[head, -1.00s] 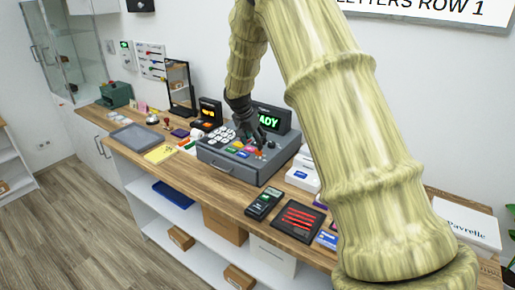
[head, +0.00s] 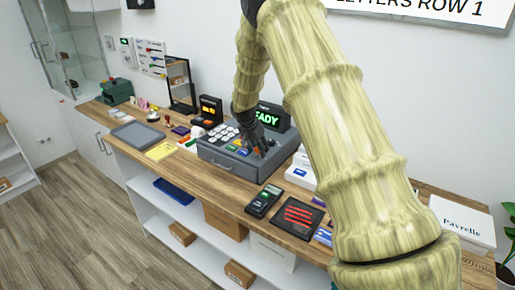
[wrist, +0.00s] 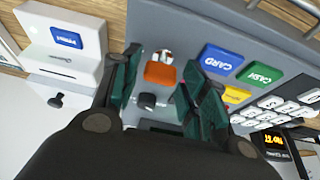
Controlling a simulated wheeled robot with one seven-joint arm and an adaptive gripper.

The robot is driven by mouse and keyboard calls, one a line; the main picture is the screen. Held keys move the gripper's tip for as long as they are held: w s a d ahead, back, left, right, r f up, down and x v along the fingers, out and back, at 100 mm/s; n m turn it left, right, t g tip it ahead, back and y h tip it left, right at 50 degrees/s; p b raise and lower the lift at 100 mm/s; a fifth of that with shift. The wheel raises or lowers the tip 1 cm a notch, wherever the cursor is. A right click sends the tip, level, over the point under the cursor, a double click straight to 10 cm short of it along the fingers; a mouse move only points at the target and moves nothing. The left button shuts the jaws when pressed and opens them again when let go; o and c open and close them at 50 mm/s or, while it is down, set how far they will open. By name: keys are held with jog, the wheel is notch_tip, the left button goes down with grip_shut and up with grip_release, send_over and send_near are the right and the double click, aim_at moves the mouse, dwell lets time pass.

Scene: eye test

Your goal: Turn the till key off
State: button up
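My gripper (head: 262,152) is over the till's right-hand end, pointing down. In the wrist view my gripper (wrist: 162,92) is open, its two dark green fingers apart on either side of a small dark knob-like piece (wrist: 148,101), perhaps the till key. An orange block (wrist: 160,73) and a small red-and-white piece (wrist: 165,57) lie just beyond it. I cannot tell whether the fingers touch anything, or how the key is turned.
Blue CARD (wrist: 221,60) and green CASH (wrist: 259,74) keys sit right of the fingers in the wrist view. A white device (wrist: 65,55) stands left. A card terminal (head: 263,201) and a black tray with red stripes (head: 299,216) lie in front of the till.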

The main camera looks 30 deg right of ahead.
jog(key=c, duration=0.6)
jog(key=shift+n, duration=0.5)
jog(key=n+t+b, duration=0.1)
jog(key=n, duration=0.1)
jog(key=shift+s+d+n+y, duration=0.1)
jog(key=shift+n+y, duration=0.3)
jog(key=n+t+y, duration=0.1)
jog(key=n, duration=0.2)
jog(key=shift+n, duration=0.4)
jog(key=n, duration=0.1)
jog(key=n+y, duration=0.1)
jog(key=n, duration=0.1)
jog(key=n+t+y+p, duration=0.1)
jog(key=n, duration=0.1)
jog(key=shift+d, duration=0.25)
jog(key=n+y, duration=0.1)
jog(key=n, duration=0.4)
jog(key=shift+d+y, duration=0.1)
jog(key=shift+y, duration=0.3)
jog(key=shift+n+g, duration=0.3)
